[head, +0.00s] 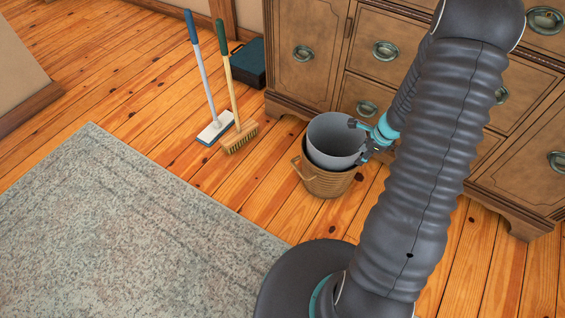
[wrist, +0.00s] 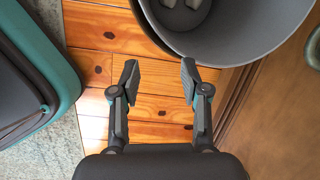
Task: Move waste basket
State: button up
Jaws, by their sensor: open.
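A grey round bin (head: 333,143), which looks like the waste basket, stands upright and seems nested in a brown woven basket (head: 327,183) with a looped handle. My gripper (head: 366,140) is at the bin's right side, close to its rim. In the wrist view my gripper (wrist: 160,78) has its two fingers apart with bare floor between them. The bin (wrist: 230,35) fills the upper right there, its rim just beyond the fingertips. Nothing is held. Whether a finger touches the bin is unclear. My arm hides part of the area right of it.
A wooden dresser (head: 312,50) stands close behind and right of the bin. A mop (head: 215,128), a broom (head: 240,138) and a dark teal box (head: 248,62) are at the back left. A grey rug (head: 140,220) covers the front left. Plank floor between is clear.

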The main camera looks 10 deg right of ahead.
jog(key=s+a+r+n, duration=0.1)
jog(key=a+r+n, duration=0.3)
jog(key=r, duration=0.4)
jog(key=s+a+r+n+t, duration=0.1)
jog(key=s+a+r+n, duration=0.15)
jog(key=r, duration=0.45)
jog(key=s+a+r+n, duration=0.1)
jog(key=a+r+n, duration=0.35)
jog(key=r, duration=0.35)
jog(key=s+a+r+n+t+h, duration=0.1)
jog(key=s+a+r+n, duration=0.1)
jog(key=s+r+n, duration=0.4)
jog(key=s+a+r+n+t+h, duration=0.1)
jog(key=s+a+r+n, duration=0.2)
jog(key=s+r+n, duration=0.3)
jog(key=s, duration=0.5)
jog(key=shift+s, duration=0.2)
jog(key=shift+a, duration=0.2)
